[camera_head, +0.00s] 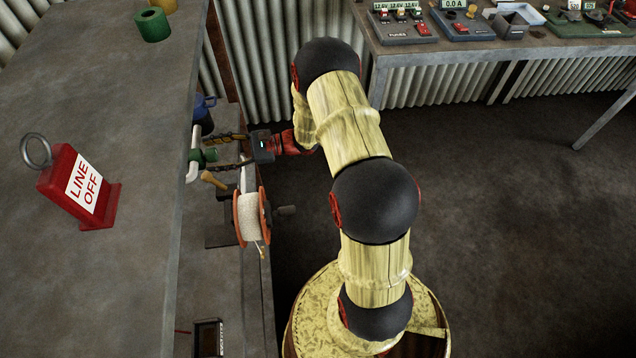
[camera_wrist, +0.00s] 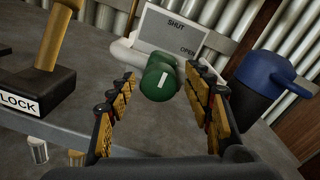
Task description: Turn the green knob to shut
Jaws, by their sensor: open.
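The green knob (camera_wrist: 158,77) sits on a white pipe (camera_wrist: 125,52), with a short white mark on its front face. A grey plate (camera_wrist: 172,30) behind it reads SHUT at the top and OPEN lower right. The knob also shows in the head view (camera_head: 207,155), partly covered by my fingers. My gripper (camera_wrist: 160,73) is open, one finger on each side of the knob, around its near end. I see a gap at the left finger; I cannot tell whether the right finger touches. In the head view my gripper (camera_head: 217,151) points left at the knob.
A wooden lever on a LOCK base (camera_wrist: 38,85) stands left of the knob; a dark container with a blue top (camera_wrist: 262,85) stands right. In the head view, a cord spool (camera_head: 251,217) is close below my gripper. A red LINE OFF block (camera_head: 80,188) stands on the bench.

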